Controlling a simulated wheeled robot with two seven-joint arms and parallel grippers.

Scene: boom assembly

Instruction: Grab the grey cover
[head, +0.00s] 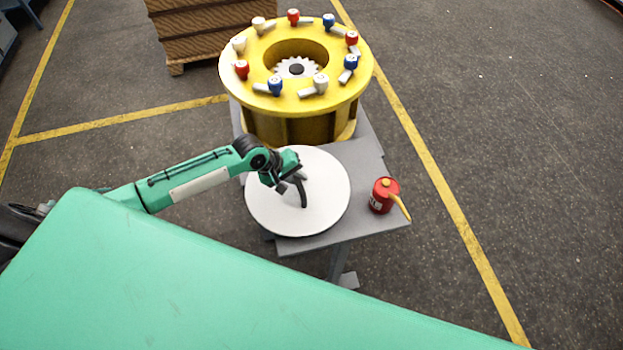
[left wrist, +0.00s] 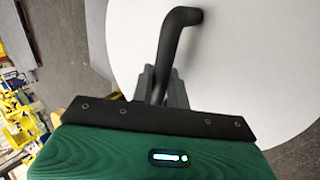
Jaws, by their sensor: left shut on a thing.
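The grey cover (head: 325,190) is a round, pale disc lying on the grey table in the head view. A dark curved handle (head: 304,192) stands on it. My left gripper (head: 299,179) is over the disc at this handle. In the left wrist view the gripper fingers (left wrist: 162,90) are closed around the black bent handle (left wrist: 176,35), with the pale cover (left wrist: 245,65) behind it. The cover seems to rest on the table; I cannot tell whether it is slightly raised. My right gripper is in neither view.
A yellow round housing (head: 240,75) with red, blue and white knobbed parts around its rim stands behind the cover. A red oil can (head: 381,196) with a yellow spout stands to the right on the grey table (head: 371,155). A brown pallet stack (head: 200,32) is at the back.

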